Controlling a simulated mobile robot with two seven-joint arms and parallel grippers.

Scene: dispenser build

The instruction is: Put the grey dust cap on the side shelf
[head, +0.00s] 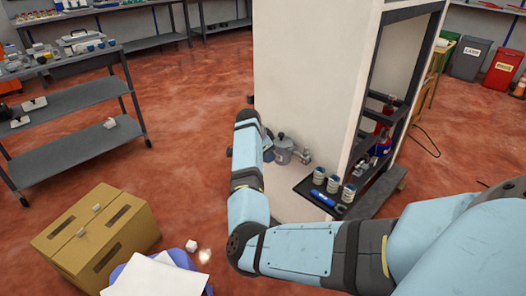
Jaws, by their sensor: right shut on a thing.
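My right arm comes in from the right and bends up, with its wrist in front of the white cabinet (300,60). My right gripper (267,146) is at the left of a grey metal fitting (284,150) on the cabinet's side. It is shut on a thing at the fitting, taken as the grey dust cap. The cap is not clearly visible, and the wrist hides most of the fingers. The side shelf (305,190) is a black tray on the cabinet, right of and below the fitting. My left gripper is not in view.
Several pale jars (334,184) and a blue tool (322,197) stand on the side shelf; its front left part is bare. A cardboard box (95,235) lies at lower left, a grey rack (75,105) at left. Open red floor lies between.

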